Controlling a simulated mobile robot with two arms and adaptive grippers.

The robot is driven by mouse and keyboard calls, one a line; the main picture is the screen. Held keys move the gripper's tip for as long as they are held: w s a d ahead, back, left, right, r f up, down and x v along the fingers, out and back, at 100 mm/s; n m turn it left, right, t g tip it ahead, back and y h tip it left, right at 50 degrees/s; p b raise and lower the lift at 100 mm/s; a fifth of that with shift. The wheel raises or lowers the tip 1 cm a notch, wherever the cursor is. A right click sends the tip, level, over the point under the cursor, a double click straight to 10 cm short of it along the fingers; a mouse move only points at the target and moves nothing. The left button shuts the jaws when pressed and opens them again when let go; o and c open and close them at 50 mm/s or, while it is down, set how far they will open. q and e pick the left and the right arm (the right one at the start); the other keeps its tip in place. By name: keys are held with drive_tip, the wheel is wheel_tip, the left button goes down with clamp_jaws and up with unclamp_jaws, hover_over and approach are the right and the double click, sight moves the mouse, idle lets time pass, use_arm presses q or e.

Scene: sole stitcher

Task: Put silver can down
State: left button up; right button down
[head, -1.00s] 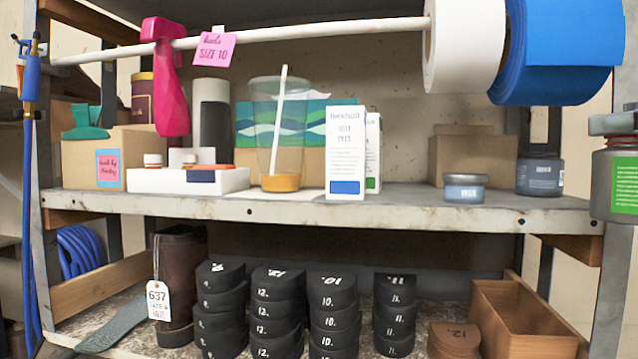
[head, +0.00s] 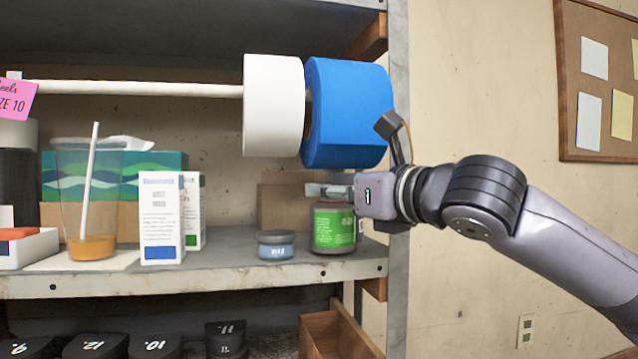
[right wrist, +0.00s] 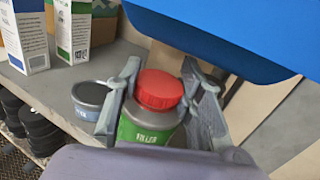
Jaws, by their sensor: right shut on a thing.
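The can (head: 333,230) has a green label on a dark metallic body. In the right wrist view it shows a red lid (right wrist: 159,89) and the green label (right wrist: 145,132). My right gripper (head: 330,191) reaches in from the right and is shut on the can's upper part, with one finger on each side in the wrist view. The can is upright at the right end of the middle shelf (head: 220,270). Its base is at or very near the shelf top; I cannot tell if it touches. My left gripper is out of view.
A small blue-grey wax tin (head: 276,245) stands just left of the can. A blue roll (head: 347,112) hangs close above my gripper. A cardboard box (head: 283,205) is behind, and white boxes (head: 161,217) stand further left. The shelf post (head: 398,200) is at the right.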

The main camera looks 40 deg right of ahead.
drive_tip(key=w+p, duration=0.1)
drive_tip(key=w, duration=0.2)
drive_tip(key=shift+w+d+p, duration=0.2)
drive_tip(key=shift+w+p, duration=0.05)
drive_tip(key=shift+p, duration=0.15)
drive_tip(key=shift+w+f, duration=0.1)
drive_tip(key=shift+w, duration=0.05)
drive_tip(key=shift+f, duration=0.2)
drive_tip(key=c, duration=1.6)
unclamp_jaws()
drive_tip(key=shift+f, duration=0.2)
drive_tip(key=o, duration=0.4)
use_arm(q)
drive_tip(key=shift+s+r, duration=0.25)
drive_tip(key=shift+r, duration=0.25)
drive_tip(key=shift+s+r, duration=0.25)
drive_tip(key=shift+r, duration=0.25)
use_arm(e)
drive_tip(key=shift+o, duration=0.5)
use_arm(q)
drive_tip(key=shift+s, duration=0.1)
